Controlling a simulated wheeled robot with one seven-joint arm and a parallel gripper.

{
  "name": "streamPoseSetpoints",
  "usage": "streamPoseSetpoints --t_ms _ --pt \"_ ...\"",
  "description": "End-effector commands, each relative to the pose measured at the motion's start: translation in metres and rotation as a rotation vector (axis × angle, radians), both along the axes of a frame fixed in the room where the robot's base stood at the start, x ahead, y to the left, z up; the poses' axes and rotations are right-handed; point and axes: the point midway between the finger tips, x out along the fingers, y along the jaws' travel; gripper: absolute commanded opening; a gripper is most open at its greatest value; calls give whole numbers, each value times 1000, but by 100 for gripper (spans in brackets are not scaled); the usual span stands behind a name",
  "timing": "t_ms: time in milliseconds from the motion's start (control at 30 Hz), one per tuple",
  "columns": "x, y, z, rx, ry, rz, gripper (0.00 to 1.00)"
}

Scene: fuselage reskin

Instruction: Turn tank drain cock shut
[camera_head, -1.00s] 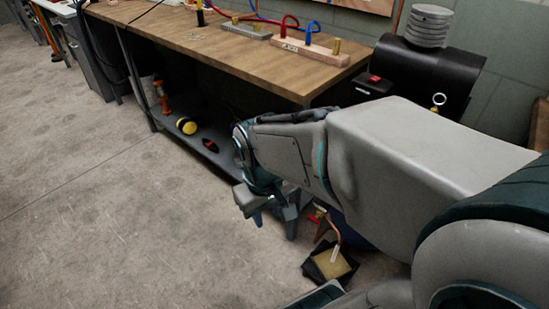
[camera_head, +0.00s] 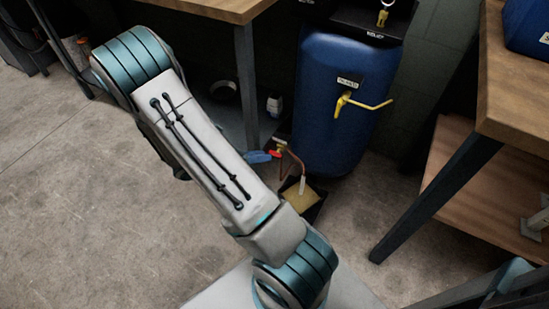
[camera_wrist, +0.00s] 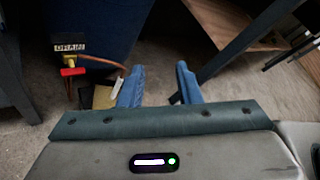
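The tank drain cock (camera_head: 279,148) is a small brass fitting with a red handle, low beside the blue tank (camera_head: 330,105). In the wrist view, the red handle (camera_wrist: 72,71) sits under a DRAIN label (camera_wrist: 69,47), left of my fingers. My gripper (camera_wrist: 158,72) is open, its two blue fingers apart with nothing between them. In the head view most of my gripper is hidden behind my arm. A blue piece (camera_head: 257,156) just left of the red handle looks like a fingertip. I cannot tell whether it touches.
A copper tube (camera_head: 297,163) runs from the cock to a dark tray with a yellowish pad (camera_head: 301,195). A yellow lever valve (camera_head: 345,102) is on the tank front. Bench legs stand on both sides (camera_head: 247,85), (camera_head: 435,200). Open floor lies at left.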

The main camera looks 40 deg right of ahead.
Motion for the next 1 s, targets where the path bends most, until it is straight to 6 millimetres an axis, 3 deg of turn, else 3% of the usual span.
streamPoseSetpoints --t_ms 33,500,700,867,1000 --pt "5 -3 -23 -30 90 67 31" --pt "46 -17 -173 -284 822 640 31" --pt "49 -16 -205 -339 964 751 31" --pt "52 -23 -211 -349 989 769 31" --pt "60 -42 -212 -348 988 767 31"
